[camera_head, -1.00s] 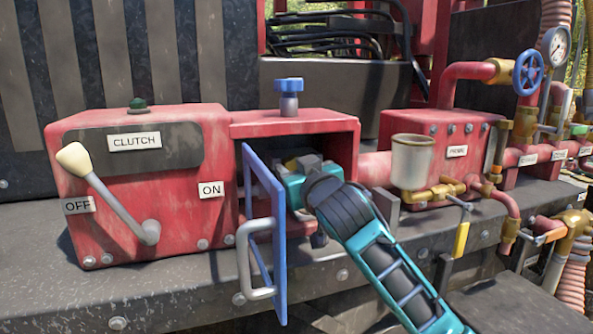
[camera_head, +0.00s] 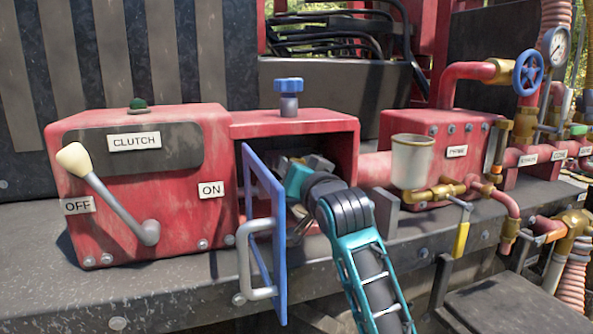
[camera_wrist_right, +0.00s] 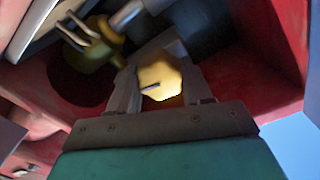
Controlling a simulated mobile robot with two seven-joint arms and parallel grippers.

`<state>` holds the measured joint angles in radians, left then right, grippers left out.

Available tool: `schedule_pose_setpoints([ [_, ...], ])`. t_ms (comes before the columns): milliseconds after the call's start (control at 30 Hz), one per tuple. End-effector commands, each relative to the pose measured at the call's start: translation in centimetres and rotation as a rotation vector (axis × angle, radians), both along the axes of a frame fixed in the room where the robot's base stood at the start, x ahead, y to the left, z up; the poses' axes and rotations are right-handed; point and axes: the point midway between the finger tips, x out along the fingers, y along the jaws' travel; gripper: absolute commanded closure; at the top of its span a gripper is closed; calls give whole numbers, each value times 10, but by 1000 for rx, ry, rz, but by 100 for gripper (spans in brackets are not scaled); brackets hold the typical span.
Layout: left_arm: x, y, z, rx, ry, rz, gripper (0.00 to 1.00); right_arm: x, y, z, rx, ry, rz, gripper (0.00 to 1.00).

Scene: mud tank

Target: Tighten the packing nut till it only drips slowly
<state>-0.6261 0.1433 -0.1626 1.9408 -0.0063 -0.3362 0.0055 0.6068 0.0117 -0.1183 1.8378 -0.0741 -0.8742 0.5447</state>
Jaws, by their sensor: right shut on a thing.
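My right gripper (camera_head: 308,166) reaches into the open red housing (camera_head: 300,120), behind the blue door (camera_head: 265,215). In the right wrist view its two grey fingers (camera_wrist_right: 158,90) stand on either side of a yellow hexagonal nut (camera_wrist_right: 163,74), shut on it. I take this to be the packing nut. A short dark slot or mark shows on the nut's face. In the head view the nut is hidden behind my gripper and wrist. I see no drip in either view. My left gripper is not in view.
The blue door with its grey handle (camera_head: 243,262) stands open left of my arm. A clutch box with a lever (camera_head: 110,195) is further left. A white cup (camera_head: 412,160) and red piping are to the right. A brass fitting with prongs (camera_wrist_right: 92,45) is close to the nut.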

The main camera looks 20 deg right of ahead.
Motion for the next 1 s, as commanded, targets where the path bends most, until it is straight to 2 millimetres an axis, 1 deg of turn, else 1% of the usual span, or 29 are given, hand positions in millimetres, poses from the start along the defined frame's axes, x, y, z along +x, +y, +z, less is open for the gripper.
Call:
schedule_pose_setpoints([
  [33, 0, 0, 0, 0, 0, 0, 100, 0, 1, -3, 11, 7, 2, 81],
  [500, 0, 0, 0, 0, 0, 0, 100, 0, 1, -4, 25, 9, 1, 81],
  [533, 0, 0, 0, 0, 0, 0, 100, 0, 1, -4, 24, 9, 1, 50],
  [800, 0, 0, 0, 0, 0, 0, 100, 0, 1, -2, 24, 5, 1, 25],
  [1000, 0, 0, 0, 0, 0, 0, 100, 0, 0, -1, 24, 3, 1, 25],
])
